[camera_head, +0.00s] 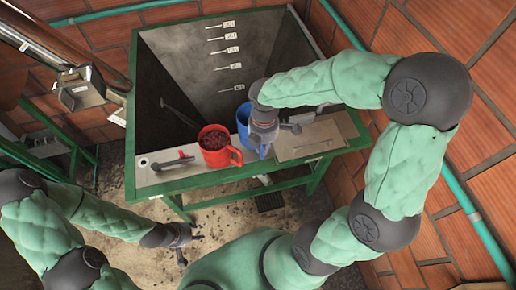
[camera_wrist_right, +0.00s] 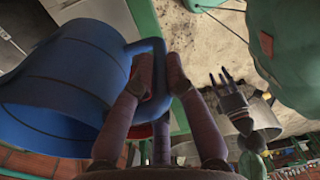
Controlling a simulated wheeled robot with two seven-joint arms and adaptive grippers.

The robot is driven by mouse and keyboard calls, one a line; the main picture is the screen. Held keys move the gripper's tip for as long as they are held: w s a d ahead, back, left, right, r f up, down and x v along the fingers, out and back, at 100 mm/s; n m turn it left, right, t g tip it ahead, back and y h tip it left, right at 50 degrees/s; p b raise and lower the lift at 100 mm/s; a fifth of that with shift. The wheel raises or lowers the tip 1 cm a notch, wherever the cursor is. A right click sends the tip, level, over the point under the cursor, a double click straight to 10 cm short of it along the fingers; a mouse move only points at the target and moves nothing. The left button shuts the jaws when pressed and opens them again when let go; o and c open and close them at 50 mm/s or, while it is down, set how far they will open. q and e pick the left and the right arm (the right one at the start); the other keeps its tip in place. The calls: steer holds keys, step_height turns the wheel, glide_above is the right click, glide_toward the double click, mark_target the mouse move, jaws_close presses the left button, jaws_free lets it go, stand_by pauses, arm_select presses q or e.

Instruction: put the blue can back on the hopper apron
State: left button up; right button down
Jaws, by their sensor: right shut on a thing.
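The blue can (camera_head: 242,117) is at the hopper apron (camera_head: 200,174), just right of the red can, and partly hidden by my right gripper. In the right wrist view the blue can (camera_wrist_right: 65,85) appears tilted, with its handle (camera_wrist_right: 160,75) between my right fingers. My right gripper (camera_head: 264,140) is shut on that handle; it also shows in the right wrist view (camera_wrist_right: 155,82). I cannot tell whether the can's base touches the apron. My left gripper (camera_head: 187,245) is open and empty, low in front of the hopper, well away from the can.
A red can (camera_head: 214,152) full of dark red fruit stands on the apron, close to the blue can. A dark lever (camera_head: 172,163) lies to its left, and a flat plate (camera_head: 312,139) covers the apron's right part. The deep hopper (camera_head: 190,70) opens behind. Brick walls stand close on the right.

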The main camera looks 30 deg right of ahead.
mark_target(263, 158)
steer(key=f, duration=0.3)
steer(key=shift+s+f, duration=0.2)
steer(key=shift+f, duration=0.2)
steer(key=shift+w+f, duration=0.15)
steer(key=shift+f, duration=0.4)
step_height(263, 158, down, 2)
steer(key=shift+f, duration=0.6)
steer(key=c, duration=1.3)
jaws_free()
steer(key=shift+o, duration=0.2)
